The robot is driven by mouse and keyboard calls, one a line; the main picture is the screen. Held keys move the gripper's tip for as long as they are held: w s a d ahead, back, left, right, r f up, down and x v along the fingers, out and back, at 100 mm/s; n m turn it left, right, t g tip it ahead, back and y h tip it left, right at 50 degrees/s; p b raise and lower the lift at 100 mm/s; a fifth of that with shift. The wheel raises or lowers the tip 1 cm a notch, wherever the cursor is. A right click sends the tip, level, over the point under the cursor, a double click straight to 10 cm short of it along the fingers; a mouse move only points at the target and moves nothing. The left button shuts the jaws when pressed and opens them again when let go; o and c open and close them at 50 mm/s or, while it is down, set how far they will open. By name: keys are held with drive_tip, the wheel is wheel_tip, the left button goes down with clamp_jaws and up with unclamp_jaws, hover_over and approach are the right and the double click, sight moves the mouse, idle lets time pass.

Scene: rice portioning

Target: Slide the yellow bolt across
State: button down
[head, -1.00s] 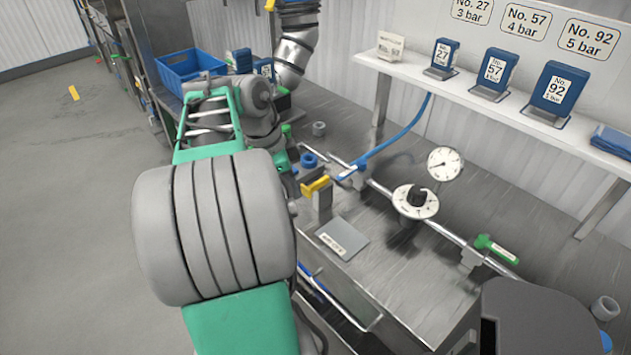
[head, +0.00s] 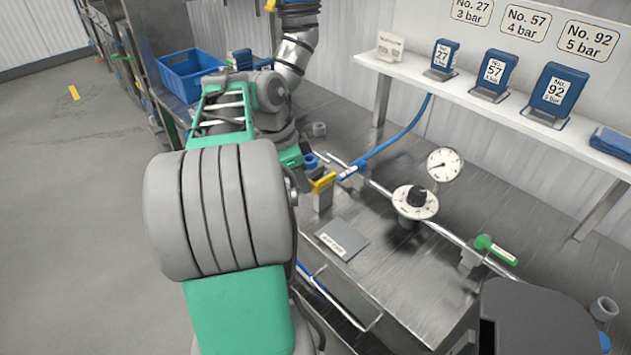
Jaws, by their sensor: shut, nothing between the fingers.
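A yellow bar-like piece (head: 323,182), which looks like the bolt, sits on a small grey upright block at the left part of the steel bench. Its left end is close to my arm in the picture and partly covered by it. Whether it is slid to one side cannot be told. Another small yellow part (head: 270,5) shows at the top edge, beside the silver duct. My arm reaches from the bottom toward the back left of the bench. My gripper is hidden behind my arm's own links, so its fingers and any contact do not show.
A grey labelled plate (head: 342,239) lies on the bench (head: 390,280). A pipe with a round dial knob (head: 415,202), a gauge (head: 444,165) and a green handle (head: 497,249) crosses it. A blue hose (head: 399,138) rises behind. A blue crate (head: 190,75) stands back left.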

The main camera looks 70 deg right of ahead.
drive_tip(key=shift+s+d, duration=0.25)
drive_tip(key=shift+d, duration=0.2)
drive_tip(key=shift+s+d, duration=0.2)
drive_tip(key=shift+d, duration=0.25)
wheel_tip(320, 180, up, 7)
drive_tip(key=a+p, duration=0.2)
drive_tip(key=p, duration=0.4)
drive_tip(key=shift+w, duration=0.45)
